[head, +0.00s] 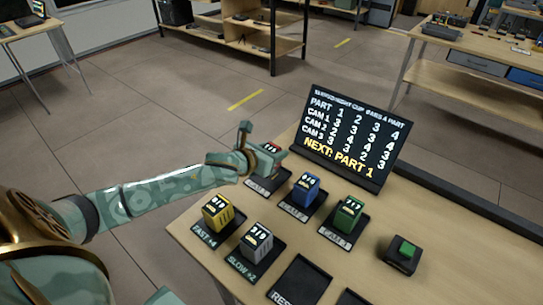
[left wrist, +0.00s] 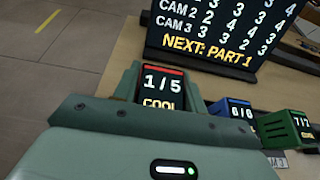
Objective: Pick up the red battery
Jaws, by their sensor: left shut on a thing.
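The red battery (head: 270,148) is at the back left of the table, at the cam 1 pad (head: 262,188). Its dark display reads 1/5. My left gripper (head: 257,158) is shut on it and hides much of its body. In the left wrist view, the red battery (left wrist: 163,88) sits between the fingers, showing its red top band, 1/5 and the word COOL. I cannot tell whether it touches the pad. My right gripper is not in view.
Blue (head: 306,188), green (head: 347,213), yellow (head: 217,211) and white (head: 256,240) batteries stand on pads nearby. A dark screen (head: 349,136) stands behind, reading NEXT: PART 1. A green button (head: 407,250) is at right. An empty black tray (head: 301,280) lies at the front.

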